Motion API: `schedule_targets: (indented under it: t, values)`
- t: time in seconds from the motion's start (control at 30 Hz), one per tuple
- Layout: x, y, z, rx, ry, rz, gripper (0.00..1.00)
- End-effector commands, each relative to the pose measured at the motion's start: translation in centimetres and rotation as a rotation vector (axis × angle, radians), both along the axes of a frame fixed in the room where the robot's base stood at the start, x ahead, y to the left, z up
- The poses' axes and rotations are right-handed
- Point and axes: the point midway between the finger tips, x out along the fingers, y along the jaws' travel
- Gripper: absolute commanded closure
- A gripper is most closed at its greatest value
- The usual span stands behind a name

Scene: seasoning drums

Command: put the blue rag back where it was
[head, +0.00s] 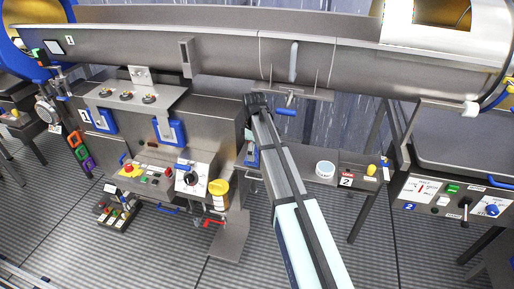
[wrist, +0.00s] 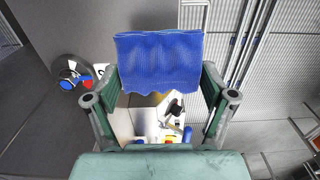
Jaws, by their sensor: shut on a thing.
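The blue rag (wrist: 158,62) shows in the wrist view as a folded, ribbed cloth spanning the space between the fingertips of my gripper (wrist: 161,84). The gripper is shut on it, with one finger on each side. The rag hangs across the upper middle of that view, over a pale box-like surface. In the head view my gripper (head: 257,101) is at the far end of my arm, by the right edge of the grey machine cabinet and below the long drum.
The long metal drum (head: 220,55) runs across the top. The cabinet carries blue brackets (head: 170,131) and a control panel (head: 187,181).

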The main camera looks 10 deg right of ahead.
Motion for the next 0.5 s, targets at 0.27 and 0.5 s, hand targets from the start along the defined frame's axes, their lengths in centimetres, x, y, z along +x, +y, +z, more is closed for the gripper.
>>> schedule_targets:
  t: [0.27,0.5]
  values:
    - [3.8,-1.8,0.1,0.0,0.0,0.0,0.45]
    - [3.8,-1.9,-0.9,0.0,0.002,0.0,0.45]
